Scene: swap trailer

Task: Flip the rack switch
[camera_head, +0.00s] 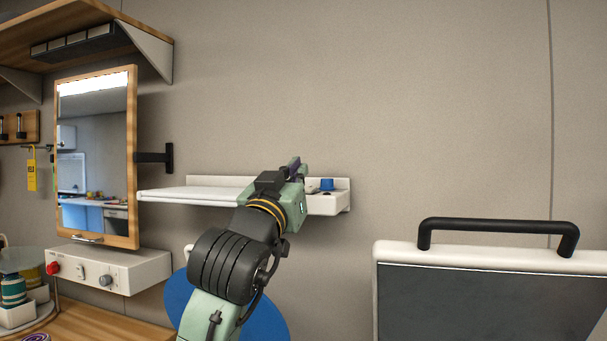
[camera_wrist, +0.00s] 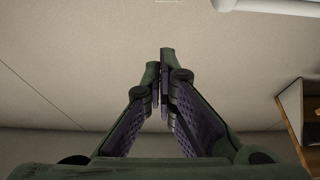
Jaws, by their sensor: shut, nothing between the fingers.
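My gripper (camera_head: 296,165) is in front of the right part of a white wall rack (camera_head: 180,195) in the head view. In the wrist view its fingertips (camera_wrist: 164,62) meet, with nothing between them. The rack's right end is a white block with a blue knob (camera_head: 327,184) and a small dark part beside it. My gripper hides part of the rack just left of that knob. A white control box (camera_head: 125,272) at lower left carries a red knob, a small switch (camera_head: 80,271) and a grey knob. I cannot tell which control is the rack switch.
A wood-framed mirror (camera_head: 97,160) on a black wall arm stands left of the rack. A wooden shelf (camera_head: 70,28) is above it. A dark panel with a white frame (camera_head: 490,262) and black handle stands at right. A blue disc (camera_head: 262,318) is behind my arm. The wall above is bare.

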